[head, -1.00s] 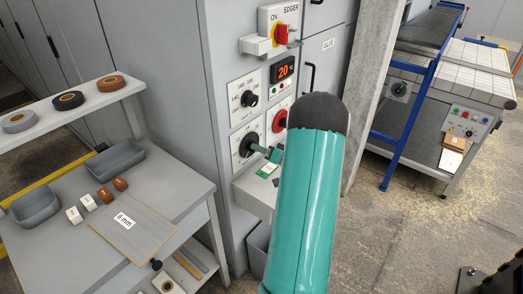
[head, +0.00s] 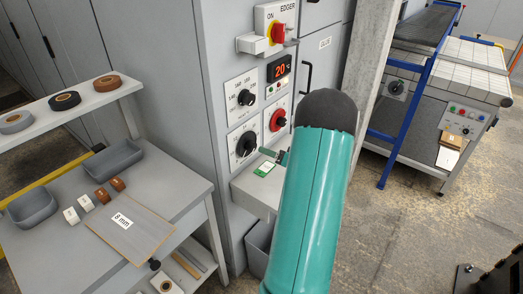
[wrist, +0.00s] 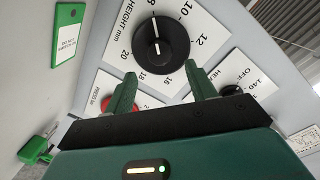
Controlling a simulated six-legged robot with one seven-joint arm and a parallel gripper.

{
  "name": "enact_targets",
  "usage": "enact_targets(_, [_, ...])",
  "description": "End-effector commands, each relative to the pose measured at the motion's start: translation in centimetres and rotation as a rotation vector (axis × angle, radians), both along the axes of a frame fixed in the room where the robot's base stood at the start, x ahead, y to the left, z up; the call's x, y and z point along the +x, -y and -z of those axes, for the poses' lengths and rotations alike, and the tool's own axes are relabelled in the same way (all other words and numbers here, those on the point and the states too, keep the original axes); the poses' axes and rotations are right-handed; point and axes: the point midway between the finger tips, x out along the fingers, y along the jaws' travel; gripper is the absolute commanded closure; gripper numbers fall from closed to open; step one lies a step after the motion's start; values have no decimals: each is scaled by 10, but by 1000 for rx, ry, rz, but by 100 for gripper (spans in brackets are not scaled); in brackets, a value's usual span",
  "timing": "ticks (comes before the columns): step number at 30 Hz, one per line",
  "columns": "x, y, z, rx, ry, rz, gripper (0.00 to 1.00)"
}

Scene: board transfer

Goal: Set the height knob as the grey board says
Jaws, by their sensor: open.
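The grey board (head: 132,228) lies on the left bench and bears a white label (head: 122,220) reading "8 mm". The black height knob (head: 243,145) is the lower left dial on the grey machine. In the wrist view the height knob (wrist: 160,42) is large, with "HEIGHT mm" and numbers around it. In the head view my arm hides most of the gripper (head: 283,157).
A black dial (head: 245,97) is above the height knob, and a dial on a red disc (head: 278,120) is to its right. A red display (head: 279,69) reads 20. A small ledge with a green-edged card (head: 264,169) juts out below. A concrete pillar stands on the right.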

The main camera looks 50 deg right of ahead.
Motion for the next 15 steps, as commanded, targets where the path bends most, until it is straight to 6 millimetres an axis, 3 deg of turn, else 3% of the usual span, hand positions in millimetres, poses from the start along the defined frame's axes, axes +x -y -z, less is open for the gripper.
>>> enact_targets(9, [-67,1,-5,0,-1,4,44])
enact_targets(15, [-85,1,-7,0,-1,1,44])
